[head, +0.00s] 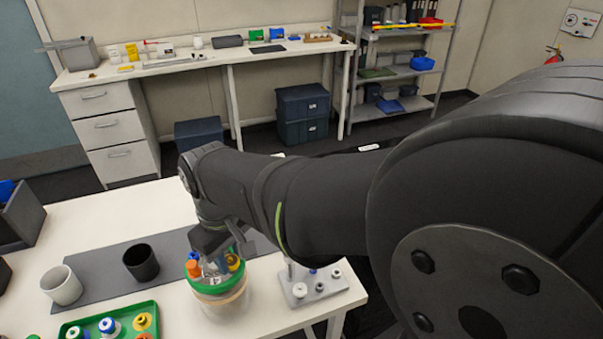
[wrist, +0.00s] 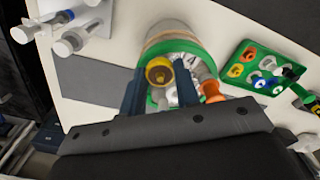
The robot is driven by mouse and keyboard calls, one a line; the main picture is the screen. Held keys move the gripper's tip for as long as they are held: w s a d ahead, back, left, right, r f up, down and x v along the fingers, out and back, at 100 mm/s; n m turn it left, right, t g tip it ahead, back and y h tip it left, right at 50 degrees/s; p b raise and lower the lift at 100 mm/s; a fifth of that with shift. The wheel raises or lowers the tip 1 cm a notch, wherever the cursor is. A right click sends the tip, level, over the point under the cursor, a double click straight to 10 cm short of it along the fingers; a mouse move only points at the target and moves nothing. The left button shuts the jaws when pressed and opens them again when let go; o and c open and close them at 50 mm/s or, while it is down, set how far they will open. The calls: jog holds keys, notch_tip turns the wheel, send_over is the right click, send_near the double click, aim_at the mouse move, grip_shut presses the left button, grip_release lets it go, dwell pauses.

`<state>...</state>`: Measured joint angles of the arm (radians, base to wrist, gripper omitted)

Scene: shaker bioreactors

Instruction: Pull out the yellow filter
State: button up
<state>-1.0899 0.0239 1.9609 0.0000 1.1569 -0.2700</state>
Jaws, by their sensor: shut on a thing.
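The yellow filter (wrist: 160,72) shows in the wrist view between the two dark fingers of my gripper (wrist: 160,80), which is shut on it. In the head view the yellow filter (head: 233,262) is partly hidden by my gripper (head: 220,262). It is at the top of a clear, round vessel with a green rim (head: 222,286). The green rim also shows in the wrist view (wrist: 203,55). An orange-capped piece (head: 193,268) and other pale fittings stand close beside the filter on the vessel top. I cannot tell how deep the filter sits.
A green tray (head: 68,328) with coloured caps lies front left of the vessel. A black cup (head: 141,264) and a white cup (head: 61,286) stand on a grey mat (head: 100,263). A metal stand (head: 325,291) with knobs is close on the right, near the table edge.

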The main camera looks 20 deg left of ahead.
aim_at(231, 261)
jog(key=shift+r, duration=0.85)
jog(key=shift+r, duration=0.4)
jog(key=shift+r, duration=1.5)
